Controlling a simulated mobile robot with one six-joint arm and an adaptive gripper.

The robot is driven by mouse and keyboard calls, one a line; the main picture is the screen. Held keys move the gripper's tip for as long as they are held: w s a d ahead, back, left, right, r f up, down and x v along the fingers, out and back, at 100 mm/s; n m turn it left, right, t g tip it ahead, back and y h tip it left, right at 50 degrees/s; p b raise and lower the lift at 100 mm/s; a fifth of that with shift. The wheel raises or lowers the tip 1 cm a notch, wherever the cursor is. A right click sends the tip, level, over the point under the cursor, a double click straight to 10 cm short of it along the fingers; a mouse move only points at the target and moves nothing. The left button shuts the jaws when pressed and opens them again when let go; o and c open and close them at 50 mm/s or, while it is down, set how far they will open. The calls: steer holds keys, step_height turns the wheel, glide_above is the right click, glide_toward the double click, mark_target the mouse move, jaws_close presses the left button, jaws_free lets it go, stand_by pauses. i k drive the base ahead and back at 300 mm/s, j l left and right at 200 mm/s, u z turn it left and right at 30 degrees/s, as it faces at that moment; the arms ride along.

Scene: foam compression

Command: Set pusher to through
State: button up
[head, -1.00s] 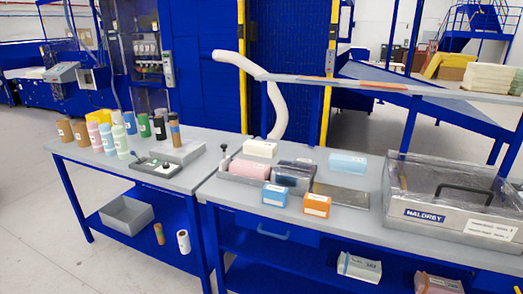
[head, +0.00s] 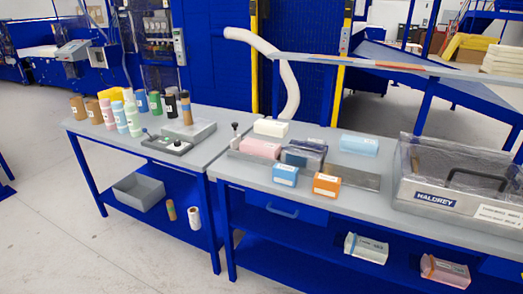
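No part is clearly labelled as the pusher, and I cannot tell its setting. A small upright handle with a dark knob (head: 235,130) stands at the left end of a grey fixture on the right bench, beside a pink foam block (head: 260,148). A grey control plate (head: 167,144) with small knobs and a dark lever lies on the left bench; its details are too small to read. My gripper is in neither head frame.
The right bench holds blue (head: 285,175) and orange (head: 326,185) boxes, a pale blue block (head: 359,145) and a clear-covered metal case (head: 455,190). Open floor (head: 60,225) lies at left.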

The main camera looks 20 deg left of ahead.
mark_target(234, 143)
steer(key=u, duration=1.25)
steer(key=i+j, duration=0.4)
steer(key=i, duration=0.3)
steer(key=i+j+z, duration=0.1)
steer(key=i+j, duration=0.3)
steer(key=i, duration=0.3)
steer(key=i+j, duration=0.45)
steer(key=i, duration=0.2)
steer(key=i+j+z, duration=0.1)
steer(key=i+j, duration=0.4)
steer(key=i, duration=0.2)
